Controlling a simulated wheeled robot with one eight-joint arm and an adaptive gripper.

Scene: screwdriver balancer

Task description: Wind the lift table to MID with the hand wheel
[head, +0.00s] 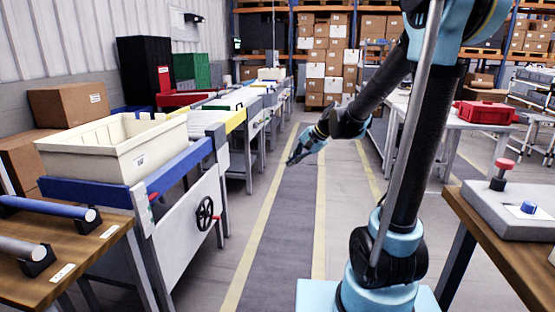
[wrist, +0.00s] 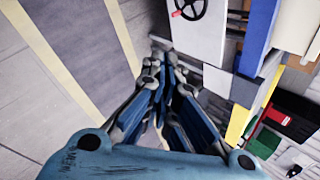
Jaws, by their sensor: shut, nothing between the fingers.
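The black hand wheel (head: 205,214) is on the white side panel of the lift table (head: 185,225) at left in the head view. The lift table has a blue top edge and carries a cream bin. My gripper (head: 291,161) is in the air over the aisle, to the right of the wheel and apart from it. Its fingers are shut and empty in the wrist view (wrist: 168,60). I cannot read any MID mark.
The cream bin (head: 120,150) sits on the lift table. A wooden bench (head: 95,255) with bars on stands is at front left. A conveyor line (head: 245,110) runs behind. A bench with a grey control box (head: 515,215) is at right. The aisle floor (head: 285,230) is clear.

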